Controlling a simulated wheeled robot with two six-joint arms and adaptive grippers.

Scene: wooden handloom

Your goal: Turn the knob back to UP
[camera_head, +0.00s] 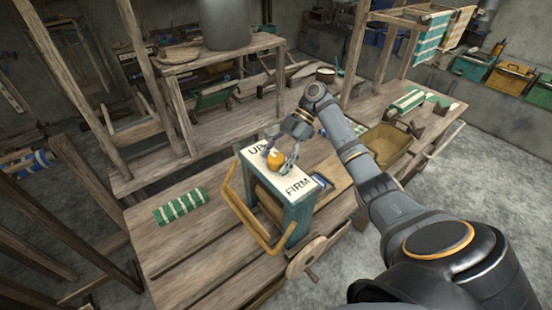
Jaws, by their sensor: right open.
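An orange knob (273,160) sits on the white top plate of a teal box (299,214). The plate carries the word UP at its far left end and FIRM at its near right end. The knob is nearer the UP end. My right gripper (281,153) is over the plate at the knob, its fingers spread and partly covering the knob's far and right sides. It looks open; I cannot tell whether a finger touches the knob. The knob's pointing direction cannot be made out. My left gripper is not in view.
The box stands on a wooden table with a yellow-brown handle (236,205) on its left side and a wooden handwheel (306,259) at its front. A green striped cloth (180,206) lies left. A tan basket (388,143) stands right, beyond my arm. Loom posts rise at left.

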